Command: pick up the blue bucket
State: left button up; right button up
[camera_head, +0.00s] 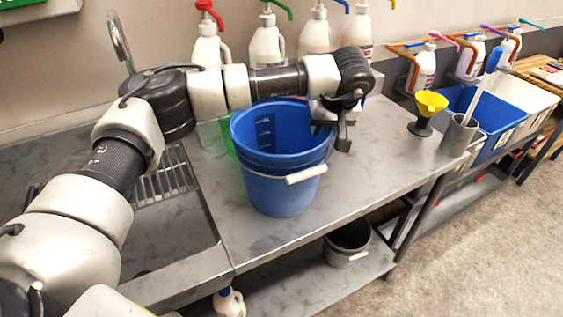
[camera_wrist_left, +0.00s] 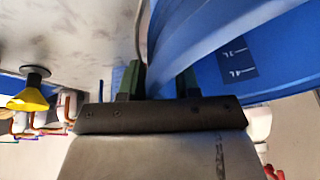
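The blue bucket (camera_head: 282,165) stands upright on the metal table, with measuring marks inside and a pale grip on its wire handle in front. My left gripper (camera_head: 338,138) is at the bucket's right rim, its arm reaching across behind the bucket. In the left wrist view, its fingers (camera_wrist_left: 160,84) are apart on either side of the bucket's rim (camera_wrist_left: 215,72). The fingers look open around the wall; contact with it is hard to see. My right gripper is not in view.
A yellow funnel (camera_head: 430,104) and a grey cup (camera_head: 459,134) with a blue-handled brush stand to the right. A sink (camera_head: 165,225) is left. Pump bottles (camera_head: 266,48) line the back. A dark bucket (camera_head: 347,243) sits on the lower shelf. The table front is clear.

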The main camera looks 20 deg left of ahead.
pick_arm(q)
grip_shut()
dwell(1.2)
